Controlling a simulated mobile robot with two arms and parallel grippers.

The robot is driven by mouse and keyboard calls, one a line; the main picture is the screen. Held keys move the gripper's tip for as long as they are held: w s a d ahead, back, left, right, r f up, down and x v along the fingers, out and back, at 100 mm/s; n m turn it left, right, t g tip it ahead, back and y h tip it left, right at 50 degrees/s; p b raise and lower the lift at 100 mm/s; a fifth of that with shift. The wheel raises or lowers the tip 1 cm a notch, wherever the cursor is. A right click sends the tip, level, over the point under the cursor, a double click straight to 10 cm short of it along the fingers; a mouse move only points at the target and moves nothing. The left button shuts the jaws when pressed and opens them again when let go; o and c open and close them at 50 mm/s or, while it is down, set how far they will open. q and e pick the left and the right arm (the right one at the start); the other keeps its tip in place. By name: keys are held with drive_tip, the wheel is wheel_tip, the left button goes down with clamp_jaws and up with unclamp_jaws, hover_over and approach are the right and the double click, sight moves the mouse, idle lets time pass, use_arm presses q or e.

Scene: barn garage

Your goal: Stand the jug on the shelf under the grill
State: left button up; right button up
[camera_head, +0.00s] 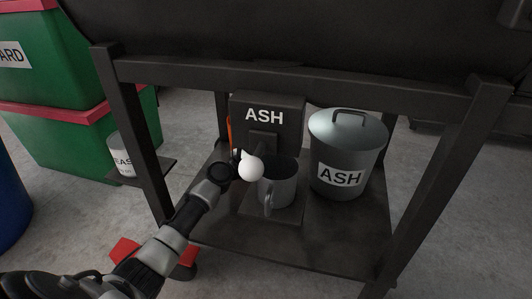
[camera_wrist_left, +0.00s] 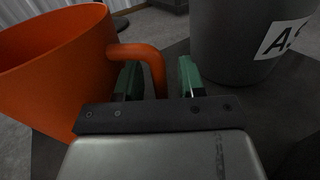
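The orange jug (camera_wrist_left: 55,70) fills the left of the wrist view, its handle (camera_wrist_left: 150,62) towards my left gripper (camera_wrist_left: 160,80). The green fingers are apart, with the handle between or just beyond them and a gap at the right finger. In the head view only an orange sliver (camera_head: 229,130), apparently the jug, shows left of the ASH box; what it stands on is hidden. My left arm reaches under the grill there, its fingers hidden. The dark shelf (camera_head: 335,245) lies under the grill. My right gripper is out of view.
A grey mug (camera_head: 284,190) stands on a square plate below the ASH box (camera_head: 266,102). A lidded ASH bin (camera_head: 343,150) stands right of it, also in the wrist view (camera_wrist_left: 235,45). Table legs (camera_head: 140,150) frame the shelf. Its front right is clear.

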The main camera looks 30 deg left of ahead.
use_arm(q)
drive_tip(key=shift+s+r, duration=0.1)
drive_tip(key=shift+r, duration=0.1)
drive_tip(key=p+v, duration=0.4)
drive_tip(key=v, duration=0.3)
drive_tip(key=shift+s+a, duration=0.1)
drive_tip(key=shift+s, duration=0.05)
idle(0.4)
